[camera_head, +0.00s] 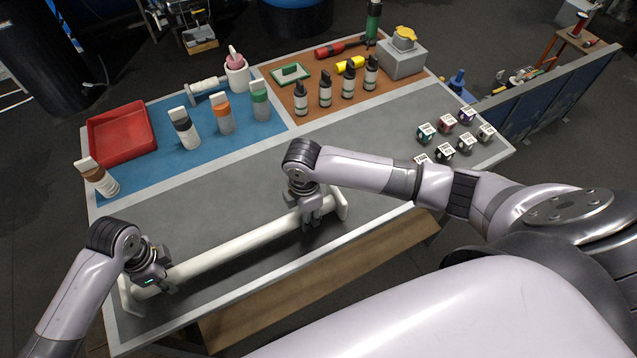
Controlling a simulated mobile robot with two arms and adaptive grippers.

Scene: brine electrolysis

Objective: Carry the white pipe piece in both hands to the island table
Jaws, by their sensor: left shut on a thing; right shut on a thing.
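The white pipe piece (232,248) is a long straight tube with a wider flange at each end. It lies slantwise low over the grey near part of the table (370,150), close to its front edge. I cannot tell whether it touches the table top. My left gripper (156,284) is shut on the pipe near its left end. My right gripper (312,213) is shut on the pipe near its right end. The fingers hide short stretches of the pipe. No second table is clearly identifiable as the island table.
A red tray (122,134) and several bottles stand on the blue mat (165,166). Dark bottles and a grey box (402,58) stand on the brown mat (290,112). Several small labelled cubes (447,123) sit at the right. A blue panel (545,95) stands beyond the right edge.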

